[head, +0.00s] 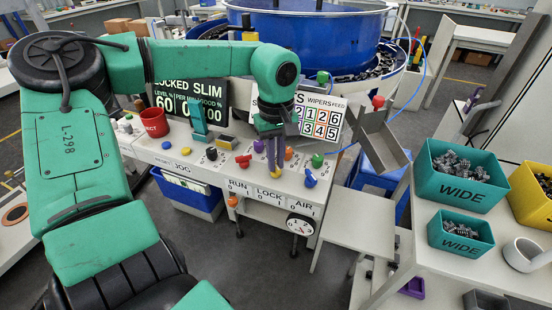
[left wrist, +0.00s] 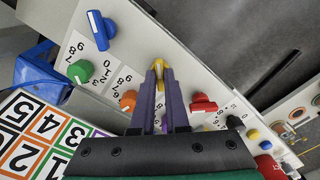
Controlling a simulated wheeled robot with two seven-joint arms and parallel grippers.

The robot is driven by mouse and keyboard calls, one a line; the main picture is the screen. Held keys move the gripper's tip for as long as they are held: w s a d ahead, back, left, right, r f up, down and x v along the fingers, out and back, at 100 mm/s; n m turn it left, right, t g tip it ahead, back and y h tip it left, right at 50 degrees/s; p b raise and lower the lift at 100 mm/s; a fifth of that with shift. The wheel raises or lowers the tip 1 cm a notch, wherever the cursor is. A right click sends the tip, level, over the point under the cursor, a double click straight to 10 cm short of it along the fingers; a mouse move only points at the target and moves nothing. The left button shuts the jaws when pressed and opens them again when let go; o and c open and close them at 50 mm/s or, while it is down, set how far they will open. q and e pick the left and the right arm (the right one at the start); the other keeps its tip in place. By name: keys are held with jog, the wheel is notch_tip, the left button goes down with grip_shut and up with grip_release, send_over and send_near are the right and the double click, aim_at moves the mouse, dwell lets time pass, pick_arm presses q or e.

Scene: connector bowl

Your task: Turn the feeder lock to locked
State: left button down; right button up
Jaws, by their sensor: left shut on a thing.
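The feeder lock is a yellow knob (head: 272,173) on the console top, above the front label LOCK with marks 0 and 1. My left gripper (head: 270,163) reaches down onto it from above. In the left wrist view, the purple fingers (left wrist: 159,85) are shut on the yellow knob (left wrist: 158,66), one finger on each side. The fingers hide much of the knob, so I cannot tell which mark it points to. My right gripper is not in view.
A red knob (head: 243,160) and a blue knob (head: 310,179) flank the lock. Orange (head: 289,153) and green (head: 317,160) dials sit behind. A partly covered screen (head: 190,92) reads "OCKED SLIM". Teal bins (head: 461,235) stand on the right table.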

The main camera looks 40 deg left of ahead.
pick_arm(q)
jog(key=shift+w+r, duration=0.1)
jog(key=shift+r, duration=0.05)
jog(key=c, duration=0.9)
grip_release()
notch_tip(320, 180, up, 14)
jog(key=shift+r+p, duration=0.25)
jog(key=shift+p, duration=0.2)
